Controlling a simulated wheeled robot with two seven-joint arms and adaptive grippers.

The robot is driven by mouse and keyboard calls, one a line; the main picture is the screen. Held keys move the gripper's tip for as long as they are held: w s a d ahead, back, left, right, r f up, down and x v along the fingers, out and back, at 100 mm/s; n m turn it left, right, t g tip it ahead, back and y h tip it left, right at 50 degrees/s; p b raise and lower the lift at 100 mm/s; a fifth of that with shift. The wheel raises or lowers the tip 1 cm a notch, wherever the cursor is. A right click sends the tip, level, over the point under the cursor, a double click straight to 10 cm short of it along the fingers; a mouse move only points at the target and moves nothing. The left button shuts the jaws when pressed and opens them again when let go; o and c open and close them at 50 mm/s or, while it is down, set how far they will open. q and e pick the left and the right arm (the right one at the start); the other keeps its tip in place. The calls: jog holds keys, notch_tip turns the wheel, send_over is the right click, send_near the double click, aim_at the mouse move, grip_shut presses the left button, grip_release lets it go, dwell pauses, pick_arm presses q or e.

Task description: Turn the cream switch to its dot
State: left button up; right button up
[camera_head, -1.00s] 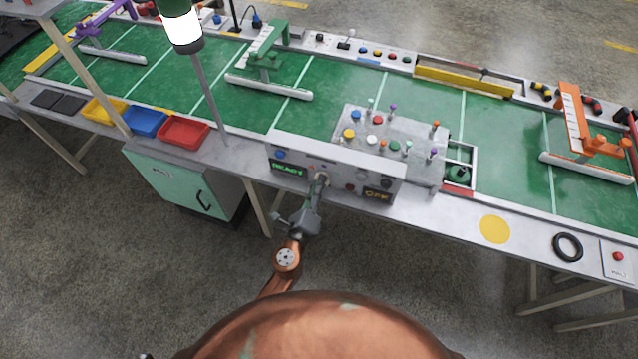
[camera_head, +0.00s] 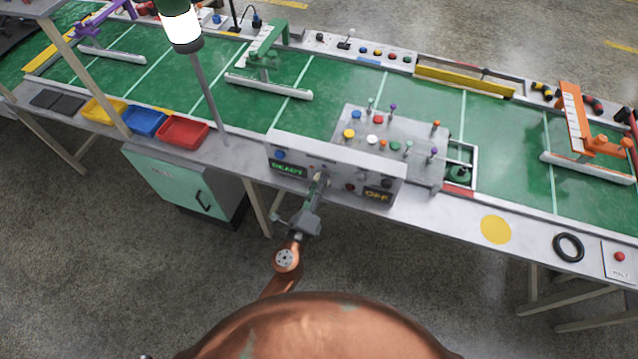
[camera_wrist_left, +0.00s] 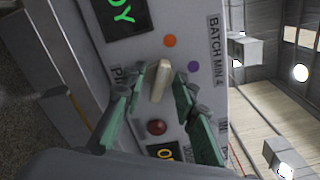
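The cream switch (camera_wrist_left: 160,80) is a long lever on the grey panel (camera_wrist_left: 150,50). An orange dot (camera_wrist_left: 169,41) and a purple dot (camera_wrist_left: 194,66) lie beside it. The lever points between the panel's screen side and the orange dot. My left gripper (camera_wrist_left: 160,82) has its green fingers apart, one on each side of the switch, with small gaps showing. In the head view my left gripper (camera_head: 318,182) is at the panel's front face and hides the switch. Which dot belongs to the switch I cannot tell. My right gripper is not in view.
The panel has a green READY display (camera_head: 288,169) and an OFF display (camera_head: 378,195). A box with several coloured knobs (camera_head: 390,140) stands behind it. Floor in front is clear.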

pick_arm(q)
jog(key=v, duration=1.2)
dwell(0.5)
